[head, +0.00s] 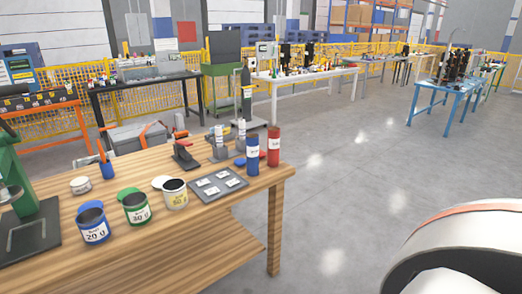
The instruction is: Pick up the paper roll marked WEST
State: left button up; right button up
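A blue upright roll (253,163) and a red upright roll (274,158) stand side by side near the right end of the wooden table (265,190). Each has a small white label, but the writing is too small to read, so I cannot tell whether either is marked WEST. No other roll with a readable WEST mark shows. Neither gripper is in view. A white rounded part with an orange stripe at the lower right seems to be part of my arm.
Blue (94,227), green (136,211) and white (177,197) open cans stand at the table's front. A dark tray with white cards (219,184) lies by the rolls. A green press (20,170) stands at the left. The floor right of the table is clear.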

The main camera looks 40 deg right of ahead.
aim_at(243, 126)
jog(key=i+l, duration=0.1)
jog(key=l, duration=1.6)
jog(key=i+l, duration=0.15)
jog(key=l, duration=0.7)
jog(key=i+l, duration=0.1)
jog(key=l, duration=0.75)
